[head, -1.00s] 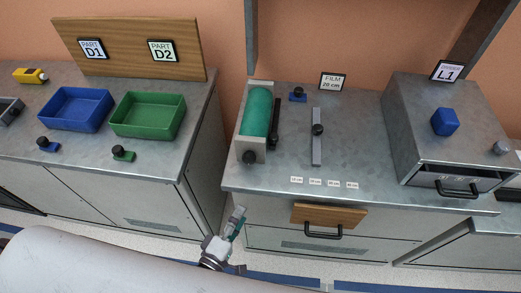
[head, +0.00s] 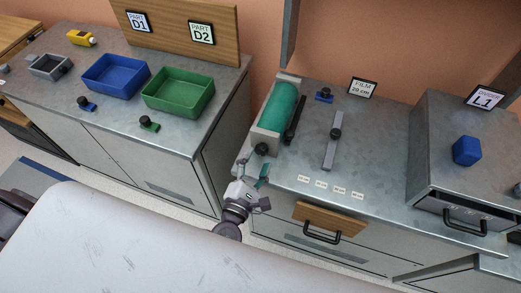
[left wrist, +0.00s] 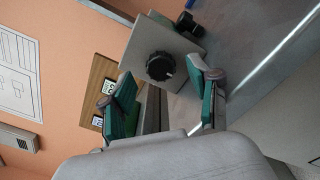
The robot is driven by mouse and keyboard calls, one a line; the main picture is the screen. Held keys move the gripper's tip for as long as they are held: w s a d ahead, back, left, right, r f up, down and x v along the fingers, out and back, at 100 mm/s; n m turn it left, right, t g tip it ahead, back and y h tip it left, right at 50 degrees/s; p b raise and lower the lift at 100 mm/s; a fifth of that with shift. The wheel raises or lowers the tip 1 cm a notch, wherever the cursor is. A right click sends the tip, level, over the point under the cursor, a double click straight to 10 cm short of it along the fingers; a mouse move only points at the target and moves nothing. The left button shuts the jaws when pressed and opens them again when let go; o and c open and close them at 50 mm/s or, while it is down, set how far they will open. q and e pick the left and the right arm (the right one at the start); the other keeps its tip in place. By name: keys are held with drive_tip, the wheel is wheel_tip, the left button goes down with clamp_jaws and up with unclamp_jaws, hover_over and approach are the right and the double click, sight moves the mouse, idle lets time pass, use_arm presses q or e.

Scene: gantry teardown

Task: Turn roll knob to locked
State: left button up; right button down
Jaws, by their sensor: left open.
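The green film roll (head: 279,108) lies in a pale grey holder on the metal counter in the head view. The dark roll knob (head: 262,149) is on the near end of the holder. In the left wrist view the round ribbed black knob (left wrist: 160,66) sits on the grey end plate (left wrist: 176,43). My left gripper (head: 251,171) is open, just in front of the knob. In the left wrist view its two green-padded fingers (left wrist: 163,82) are spread to either side of the knob, apart from it. My right gripper is not in view.
A wooden-fronted drawer (head: 328,221) is below the counter. A blue tray (head: 98,88) and a green tray (head: 160,106) stand on the left counter.

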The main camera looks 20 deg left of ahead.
sight(261, 153)
use_arm(q)
drive_tip(key=shift+w, duration=1.5)
drive_tip(key=c, duration=1.2)
drive_tip(key=shift+o, duration=0.2)
